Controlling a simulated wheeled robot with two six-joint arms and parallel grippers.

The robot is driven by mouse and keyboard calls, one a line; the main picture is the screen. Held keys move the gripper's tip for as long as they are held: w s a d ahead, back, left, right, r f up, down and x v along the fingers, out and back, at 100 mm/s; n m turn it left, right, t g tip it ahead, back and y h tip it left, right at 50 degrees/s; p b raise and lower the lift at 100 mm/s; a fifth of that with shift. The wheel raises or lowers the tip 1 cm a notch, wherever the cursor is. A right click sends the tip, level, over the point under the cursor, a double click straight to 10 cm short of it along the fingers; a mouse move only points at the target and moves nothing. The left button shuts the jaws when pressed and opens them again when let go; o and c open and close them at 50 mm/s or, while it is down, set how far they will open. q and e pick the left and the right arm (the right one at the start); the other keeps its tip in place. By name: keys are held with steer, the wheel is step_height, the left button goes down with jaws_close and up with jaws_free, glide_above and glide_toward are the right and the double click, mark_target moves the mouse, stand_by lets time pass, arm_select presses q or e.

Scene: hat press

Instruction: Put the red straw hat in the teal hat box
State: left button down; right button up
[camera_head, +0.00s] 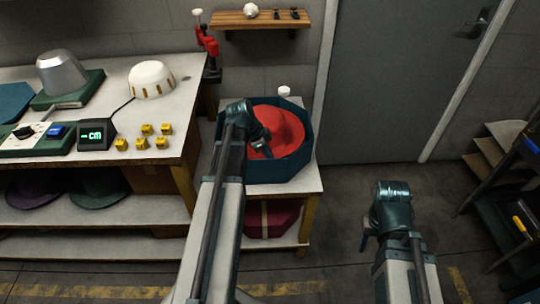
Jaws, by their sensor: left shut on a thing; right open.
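The red straw hat (290,127) is in the teal hat box (290,168), inside its rim. The box stands open on a small white-topped side table. My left gripper (262,147) is over the left part of the box, shut on the hat. My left arm covers the left part of the box and hat, and the exact grip point is hard to see. My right gripper (364,240) is open and empty, apart from the table, over the floor at the right.
A workbench (196,92) at left holds a metal hat form (62,72), a white hat form (151,79), a display (97,134) and several yellow blocks (141,143). A red box (272,218) sits on the side table's lower shelf.

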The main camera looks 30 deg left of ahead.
arm_select(q)
steer(key=shift+f+b, duration=2)
steer(key=shift+f, duration=0.35)
steer(key=shift+s+f+b, duration=0.1)
steer(key=shift+f+b, duration=0.25)
steer(key=shift+b, duration=0.1)
steer(key=c, duration=0.8)
jaws_free()
steer(key=shift+p+v, duration=6.55)
steer(key=shift+v, duration=0.45)
steer(key=shift+d, duration=0.15)
